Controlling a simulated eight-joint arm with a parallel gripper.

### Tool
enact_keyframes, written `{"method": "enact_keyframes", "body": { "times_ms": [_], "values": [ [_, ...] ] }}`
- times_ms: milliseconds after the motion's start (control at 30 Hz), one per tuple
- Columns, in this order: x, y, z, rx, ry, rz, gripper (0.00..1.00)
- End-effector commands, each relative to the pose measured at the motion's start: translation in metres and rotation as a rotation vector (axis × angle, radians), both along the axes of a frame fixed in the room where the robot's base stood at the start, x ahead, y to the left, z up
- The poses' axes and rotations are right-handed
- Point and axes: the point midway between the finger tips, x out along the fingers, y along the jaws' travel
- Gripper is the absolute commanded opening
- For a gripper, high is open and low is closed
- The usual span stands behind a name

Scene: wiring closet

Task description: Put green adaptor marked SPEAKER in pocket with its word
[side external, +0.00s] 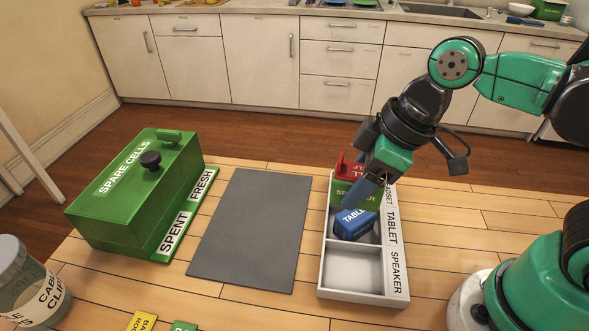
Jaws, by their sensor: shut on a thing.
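The green adaptor (343,191) shows a partly covered word that reads as SPEAKER. My gripper (358,194) is shut on it, and a blue finger crosses the middle of its face. The adaptor is over the far part of the grey tray (364,297), in front of a red adaptor (346,167). A blue adaptor (355,223) marked TABLET sits tilted in the middle pocket. The tray's right rim reads, far to near, HEADSET (partly hidden), TABLET and SPEAKER. The near pocket (352,268), beside SPEAKER, is empty. I cannot tell the green adaptor's height above the tray.
A grey mat (250,230) lies bare left of the tray. A green SPARE CELLS box (135,190) with SPENT and FRESH labels stands farther left. A jar (32,285) stands at the near left. Yellow (141,322) and green (184,326) pieces show at the bottom edge.

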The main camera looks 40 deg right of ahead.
Motion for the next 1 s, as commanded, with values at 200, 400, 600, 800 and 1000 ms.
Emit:
{"method": "enact_keyframes", "body": {
  "times_ms": [200,400,600,800,1000],
  "values": [
    [-0.032,0.015,-0.019,0.006,-0.007,0.19,0.0],
    [-0.036,0.018,-0.031,0.008,-0.009,0.227,0.0],
    [-0.036,0.018,-0.048,0.007,-0.01,0.223,0.0],
    [-0.036,0.018,-0.059,0.007,-0.011,0.222,0.0],
    [-0.036,0.017,-0.062,0.007,-0.011,0.222,0.0]
  ]
}}
